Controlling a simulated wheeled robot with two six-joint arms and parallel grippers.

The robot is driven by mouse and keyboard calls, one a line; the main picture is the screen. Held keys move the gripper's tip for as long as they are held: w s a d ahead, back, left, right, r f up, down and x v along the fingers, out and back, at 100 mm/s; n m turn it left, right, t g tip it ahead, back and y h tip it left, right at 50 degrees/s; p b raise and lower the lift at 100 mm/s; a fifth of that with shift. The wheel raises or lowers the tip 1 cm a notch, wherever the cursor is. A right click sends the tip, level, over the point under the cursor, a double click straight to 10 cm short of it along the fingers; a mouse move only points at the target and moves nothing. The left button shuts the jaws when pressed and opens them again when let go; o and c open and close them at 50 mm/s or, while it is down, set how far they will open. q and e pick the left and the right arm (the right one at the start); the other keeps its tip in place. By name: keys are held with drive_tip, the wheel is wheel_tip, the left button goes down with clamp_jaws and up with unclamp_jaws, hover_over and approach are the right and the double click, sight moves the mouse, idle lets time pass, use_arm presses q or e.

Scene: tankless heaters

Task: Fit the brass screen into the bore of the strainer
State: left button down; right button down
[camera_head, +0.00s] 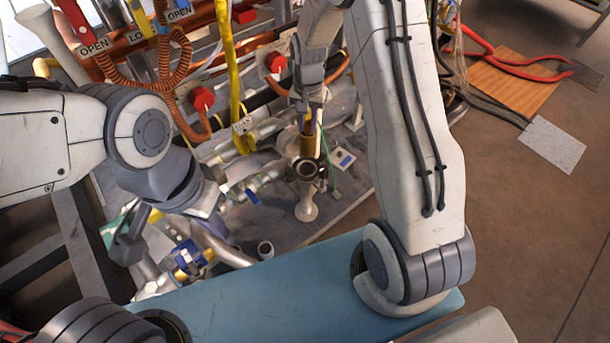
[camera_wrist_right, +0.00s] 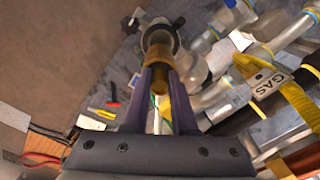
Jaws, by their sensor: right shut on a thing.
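The brass screen (camera_head: 308,146) is a yellow-brown tube. My right gripper (camera_head: 311,119) is shut on it; in the right wrist view the gripper's two dark fingers (camera_wrist_right: 165,103) flank the screen (camera_wrist_right: 160,76). The strainer (camera_head: 306,171) is a pale metal fitting with a dark round opening facing the head camera. The screen's far end is at the strainer's grey rim (camera_wrist_right: 158,36); I cannot tell how much is inside the bore. My left gripper (camera_head: 131,234) hangs at the left, away from the strainer; its jaw gap is unclear.
Pipes, an orange coiled hose (camera_head: 173,62), red valve handles and a yellow gas strap (camera_head: 234,75) crowd the area behind and left of the strainer. A blue bench top (camera_head: 270,302) lies in front. Red-handled pliers (camera_head: 500,62) lie at the far right.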

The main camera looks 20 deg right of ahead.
wheel_tip(320, 180, down, 18)
drive_tip(key=b, duration=0.5)
drive_tip(key=shift+w+a, duration=0.1)
drive_tip(key=shift+r, duration=0.1)
drive_tip(key=c, duration=0.7)
unclamp_jaws()
